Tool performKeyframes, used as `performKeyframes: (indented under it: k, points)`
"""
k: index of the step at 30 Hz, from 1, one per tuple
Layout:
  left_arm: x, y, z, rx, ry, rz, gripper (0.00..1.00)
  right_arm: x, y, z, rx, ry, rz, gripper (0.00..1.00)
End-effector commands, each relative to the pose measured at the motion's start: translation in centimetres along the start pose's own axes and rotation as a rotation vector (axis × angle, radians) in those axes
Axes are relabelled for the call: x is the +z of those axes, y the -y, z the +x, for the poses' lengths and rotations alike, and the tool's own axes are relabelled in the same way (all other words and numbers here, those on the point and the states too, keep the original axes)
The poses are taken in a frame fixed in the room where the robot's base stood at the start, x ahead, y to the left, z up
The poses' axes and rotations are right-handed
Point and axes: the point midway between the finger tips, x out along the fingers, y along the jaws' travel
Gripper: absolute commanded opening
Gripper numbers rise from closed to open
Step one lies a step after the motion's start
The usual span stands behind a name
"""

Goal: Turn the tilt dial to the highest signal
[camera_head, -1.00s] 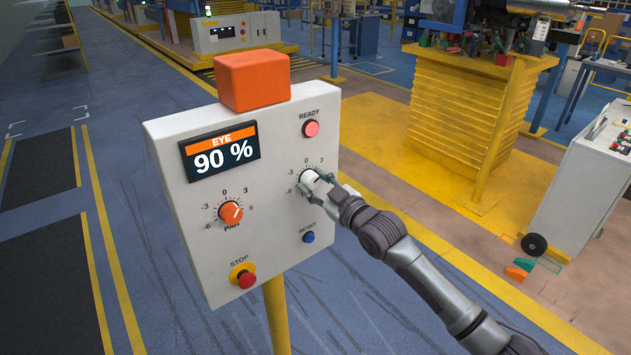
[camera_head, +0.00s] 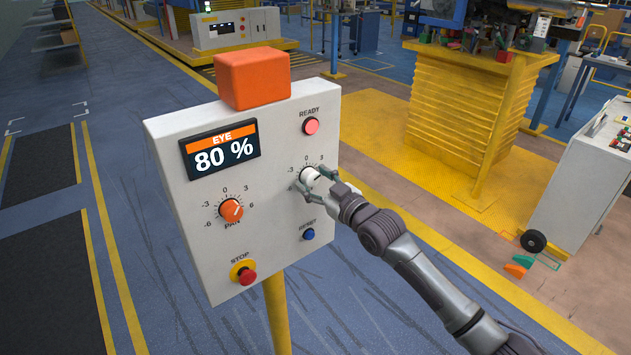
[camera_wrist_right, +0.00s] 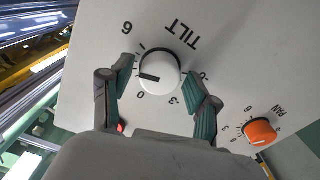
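The white tilt dial (camera_head: 309,174) is on the right half of a grey control panel (camera_head: 180,255). In the right wrist view the tilt dial (camera_wrist_right: 160,82) fills the middle, its dark mark pointing left, between the 0 and the 6. My right gripper (camera_head: 313,180) is at the dial with one finger on each side. Its fingers stand apart from the dial, with gaps in the wrist view (camera_wrist_right: 158,66). The signal display (camera_head: 222,153) reads EYE 80 %. My left gripper is not in view.
An orange pan dial (camera_head: 231,210) sits left of the tilt dial. A red ready light (camera_head: 311,126) is above, a blue reset button (camera_head: 309,235) below, and a red stop button (camera_head: 246,278) at lower left. An orange box (camera_head: 253,79) tops the panel.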

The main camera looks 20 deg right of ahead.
Motion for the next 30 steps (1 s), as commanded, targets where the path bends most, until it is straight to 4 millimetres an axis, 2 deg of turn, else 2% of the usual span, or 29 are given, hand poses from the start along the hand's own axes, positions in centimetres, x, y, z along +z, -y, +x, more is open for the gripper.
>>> performKeyframes:
  k: [9, 13, 17, 24, 30]
  points:
    - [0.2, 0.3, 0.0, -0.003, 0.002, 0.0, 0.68, 0.0, 0.0, -0.1, 0.0, 0.0, -0.001, 0.68]
    - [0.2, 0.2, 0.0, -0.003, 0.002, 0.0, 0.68, 0.1, 0.0, -1.1, 0.0, 0.001, -0.002, 0.68]
    - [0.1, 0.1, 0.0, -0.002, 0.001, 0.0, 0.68, 0.1, 0.1, -3.4, -0.001, 0.001, -0.003, 0.68]
    - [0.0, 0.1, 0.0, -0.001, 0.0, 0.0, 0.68, 0.2, 0.0, -8.6, -0.001, 0.003, -0.002, 0.68]
    - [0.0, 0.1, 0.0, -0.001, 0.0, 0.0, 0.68, 0.1, 0.0, -11.3, 0.0, 0.002, -0.001, 0.68]
